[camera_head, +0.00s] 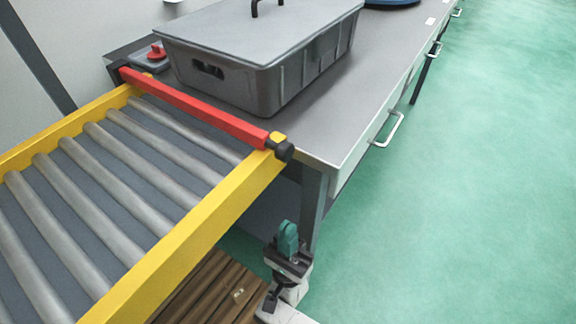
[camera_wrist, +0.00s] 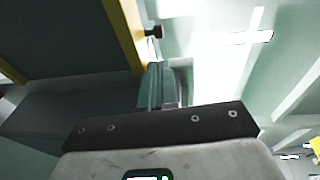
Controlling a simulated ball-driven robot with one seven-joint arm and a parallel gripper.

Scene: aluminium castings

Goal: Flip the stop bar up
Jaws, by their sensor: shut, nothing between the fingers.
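The stop bar (camera_head: 194,106) is a red bar lying flat across the end of the yellow-railed roller conveyor (camera_head: 120,170) in the head view. Its right end has a dark knob (camera_head: 284,151) just past the yellow rail. In the wrist view a dark knob (camera_wrist: 154,31) sticks out from the yellow rail. My gripper (camera_head: 287,238) has green fingers, is shut and empty, and is below and apart from the knob, beside the table's corner. Its fingers (camera_wrist: 156,82) point up toward the rail and knob in the wrist view.
A grey lidded crate (camera_head: 262,88) stands on the grey table (camera_head: 335,115) right behind the bar. A red button on a grey box (camera_head: 156,52) sits near the bar's far end. Wooden slats (camera_head: 212,290) lie below the conveyor. The green floor (camera_head: 465,190) on the right is clear.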

